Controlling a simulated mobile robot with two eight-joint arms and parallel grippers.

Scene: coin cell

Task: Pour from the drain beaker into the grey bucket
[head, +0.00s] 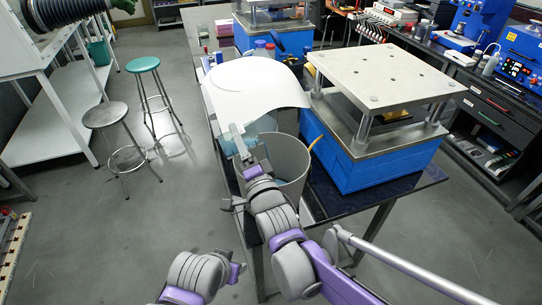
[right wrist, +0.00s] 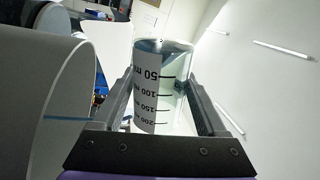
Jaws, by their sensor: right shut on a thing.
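My right gripper (head: 236,140) is shut on the drain beaker. In the right wrist view the beaker (right wrist: 150,90) is a clear cylinder with black volume marks from 50 to 200 on a white strip, between the two fingers (right wrist: 163,100). In the head view a pale blue patch by the fingers may be part of it, but the hand and a white sheet hide most of it. The grey bucket (head: 292,160) stands on the dark bench, just right of the hand, partly covered by my right arm. I cannot see its inside clearly.
A curved white sheet (head: 255,88) lies behind the bucket. A blue press with a steel top plate (head: 385,75) stands close on the right. Two stools (head: 105,115) stand on the floor at left, with free floor around them.

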